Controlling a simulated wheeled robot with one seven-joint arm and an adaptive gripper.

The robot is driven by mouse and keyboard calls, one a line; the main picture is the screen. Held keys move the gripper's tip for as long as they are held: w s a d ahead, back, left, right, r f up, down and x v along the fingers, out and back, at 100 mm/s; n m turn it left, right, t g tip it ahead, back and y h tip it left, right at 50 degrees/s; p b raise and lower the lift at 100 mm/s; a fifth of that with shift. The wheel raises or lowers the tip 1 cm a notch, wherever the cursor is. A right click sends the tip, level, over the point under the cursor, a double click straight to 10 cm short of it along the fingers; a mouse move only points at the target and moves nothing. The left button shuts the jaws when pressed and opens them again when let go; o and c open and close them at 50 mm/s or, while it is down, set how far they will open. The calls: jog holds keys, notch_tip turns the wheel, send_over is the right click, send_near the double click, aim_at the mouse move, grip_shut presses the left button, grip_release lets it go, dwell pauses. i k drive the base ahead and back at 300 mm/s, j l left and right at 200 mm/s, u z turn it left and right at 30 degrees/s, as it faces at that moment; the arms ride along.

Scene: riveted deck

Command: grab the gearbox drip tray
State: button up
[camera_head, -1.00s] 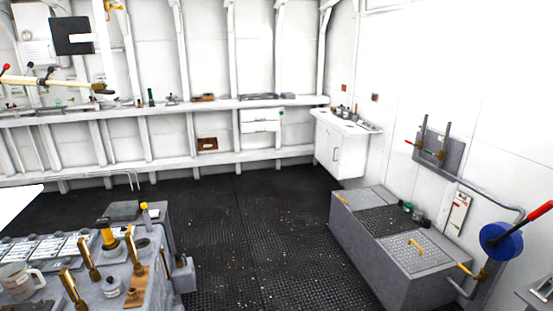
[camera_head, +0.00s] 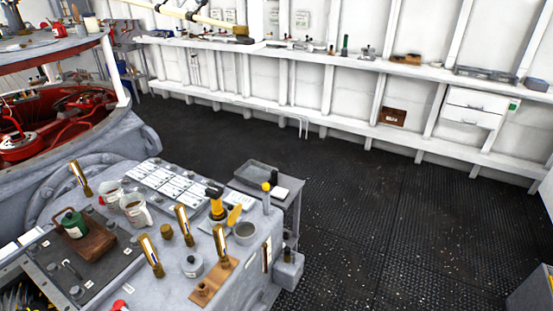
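A shallow grey open tray (camera_head: 262,177) sits on a small grey stand at the far end of the control console, near the middle of the view. It looks empty and may be the gearbox drip tray; I see no label that settles it. A flat dark grey tray-like item (camera_head: 485,73) also lies on the wall shelf at the upper right, too small to tell exactly. My gripper is not in view.
The grey console (camera_head: 235,275) carries brass levers, mugs, a green pot (camera_head: 73,223) and a yellow-handled tool (camera_head: 215,200). Red machinery (camera_head: 60,120) stands at the left. A long shelf (camera_head: 300,52) runs along the white wall. The dark floor (camera_head: 385,215) is clear.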

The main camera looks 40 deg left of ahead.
aim_at(253, 174)
jog(key=i+u, duration=0.45)
jog(key=i+l+u, duration=0.1)
jog(key=i+u, duration=0.3)
jog(key=i+l+u, duration=0.25)
jog(key=i+u, duration=0.95)
jog(key=i+l+u, duration=0.2)
jog(key=u, duration=0.2)
jog(key=i+j, duration=0.1)
jog(key=i, duration=0.15)
